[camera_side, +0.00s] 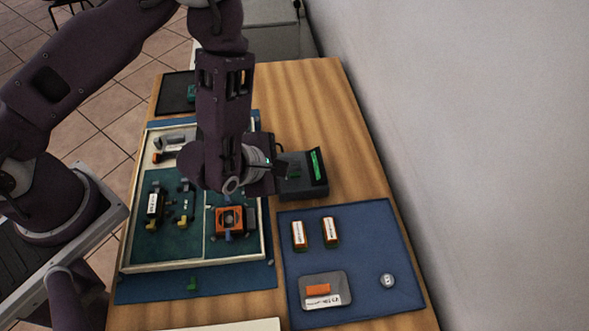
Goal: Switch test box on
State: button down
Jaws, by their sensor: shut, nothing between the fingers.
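The test box (311,187) is a dark grey box with a sloped top and a lit green strip (317,164). It stands on the wooden table beside the tray's right edge. My gripper (284,170) is shut and empty, with its fingertips at the left part of the test box. I cannot tell whether they touch it. The gripper and wrist cover part of the box, and its switch cannot be made out.
A framed tray (136,240) with a green board and several parts lies on the left. A blue mat (350,277) at front right holds two orange-and-white blocks (314,234), a grey labelled piece (338,281) and a round silver piece (387,281). A wall is at right.

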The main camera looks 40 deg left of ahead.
aim_at(291, 175)
jog(key=shift+r, duration=0.4)
notch_tip(291, 175, up, 6)
jog(key=shift+f, duration=0.1)
